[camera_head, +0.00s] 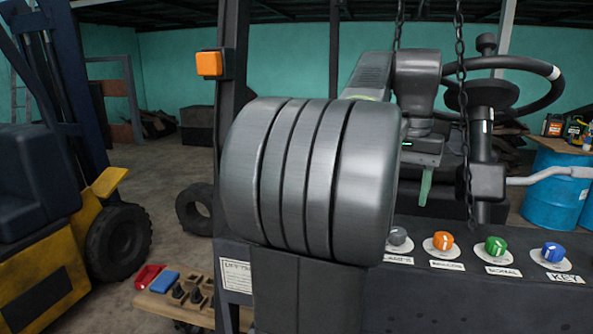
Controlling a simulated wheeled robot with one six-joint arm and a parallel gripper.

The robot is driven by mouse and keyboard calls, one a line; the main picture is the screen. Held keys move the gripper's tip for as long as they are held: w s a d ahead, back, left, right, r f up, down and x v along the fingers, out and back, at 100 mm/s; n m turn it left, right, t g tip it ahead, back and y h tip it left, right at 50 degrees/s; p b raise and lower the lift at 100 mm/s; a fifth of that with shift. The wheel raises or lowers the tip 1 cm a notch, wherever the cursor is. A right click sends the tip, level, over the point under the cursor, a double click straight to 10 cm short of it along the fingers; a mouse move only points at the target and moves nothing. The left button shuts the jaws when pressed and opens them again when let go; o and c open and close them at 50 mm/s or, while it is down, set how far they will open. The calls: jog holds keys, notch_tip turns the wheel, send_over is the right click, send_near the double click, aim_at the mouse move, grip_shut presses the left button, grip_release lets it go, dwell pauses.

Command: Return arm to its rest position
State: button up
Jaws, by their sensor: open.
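My gripper (425,188) hangs right of the middle, pointing down, above the back edge of the dark control panel (400,290). A green finger shows below its dark body. The jaws look empty, and the second finger is not clear to see. My grey arm links show above it, folded and partly hidden by a large ribbed grey body close to the camera. The gripper is left of the hanging chain (463,110) and of the steering column (482,150). It appears apart from the panel and its knobs.
The steering wheel (545,92) and a bent grey lever (545,177) are at right. The panel carries grey, orange, green and blue knobs (553,252). A dark post with an orange lamp (209,64) stands left. A yellow forklift (45,270), tire (193,210) and blue drum (552,190) stand beyond.

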send_near(398, 230)
notch_tip(398, 230, down, 9)
jog(key=shift+r+p, duration=0.1)
jog(key=shift+p, duration=0.2)
jog(key=n, duration=0.5)
jog(key=shift+n, duration=0.3)
jog(key=n, duration=0.6)
jog(key=shift+n, duration=0.3)
jog(key=shift+r, duration=2.4)
jog(key=shift+r, duration=0.1)
